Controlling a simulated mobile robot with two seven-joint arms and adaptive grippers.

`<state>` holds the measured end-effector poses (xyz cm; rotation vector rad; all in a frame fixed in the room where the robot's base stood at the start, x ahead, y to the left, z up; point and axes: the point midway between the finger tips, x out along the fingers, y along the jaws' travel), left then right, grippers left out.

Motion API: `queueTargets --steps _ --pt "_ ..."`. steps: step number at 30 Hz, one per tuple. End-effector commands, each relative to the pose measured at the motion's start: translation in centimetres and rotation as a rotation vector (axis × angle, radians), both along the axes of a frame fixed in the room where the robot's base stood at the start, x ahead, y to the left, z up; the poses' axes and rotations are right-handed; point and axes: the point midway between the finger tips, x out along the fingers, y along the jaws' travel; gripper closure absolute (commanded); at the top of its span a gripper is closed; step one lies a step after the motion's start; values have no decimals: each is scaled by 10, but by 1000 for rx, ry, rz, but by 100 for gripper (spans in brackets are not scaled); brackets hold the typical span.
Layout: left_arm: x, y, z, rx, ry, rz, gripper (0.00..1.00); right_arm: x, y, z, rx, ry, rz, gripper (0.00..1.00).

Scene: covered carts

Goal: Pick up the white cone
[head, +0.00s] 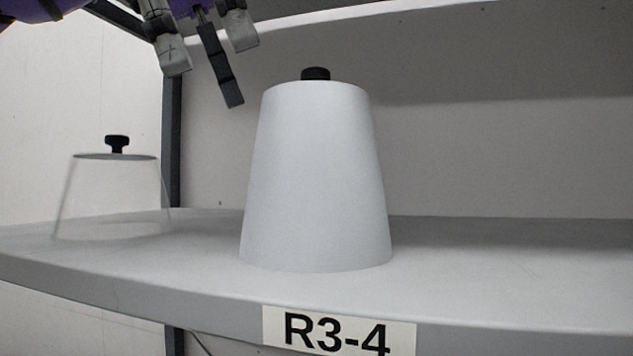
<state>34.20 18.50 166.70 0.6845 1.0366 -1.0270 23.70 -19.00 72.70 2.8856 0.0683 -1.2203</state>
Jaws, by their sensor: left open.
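The white cone (316,185) stands upright on the grey shelf (520,285), near the middle of the head view. It is a blunt, flat-topped cone with a black knob (315,73) on top. My left gripper (210,65) hangs at the top of the view, to the left of the cone and at about the height of its knob in the picture. Its fingers are spread, with nothing between them, and they appear apart from the cone. My right gripper is not in view.
A clear see-through cover (110,198) with a black knob stands on the shelf at the left. A dark upright post (173,150) is behind, between the two covers. A label reading R3-4 (338,332) is on the shelf's front edge. The shelf right of the cone is clear.

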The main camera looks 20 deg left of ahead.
Motion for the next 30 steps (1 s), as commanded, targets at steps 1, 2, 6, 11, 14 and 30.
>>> queueTargets --steps 1,2,6,11,14,30 --pt "4 -9 -1 3 2 -4 0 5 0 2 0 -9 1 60" --pt "6 -14 -1 2 2 -5 0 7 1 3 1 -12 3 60" --pt "15 -37 -1 0 3 -4 0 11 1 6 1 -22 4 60" --pt "23 -55 0 1 1 -2 0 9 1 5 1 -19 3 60" --pt "24 -59 0 -1 -1 -2 0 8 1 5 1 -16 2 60" --pt "32 -76 -44 0 2 -2 0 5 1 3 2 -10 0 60"
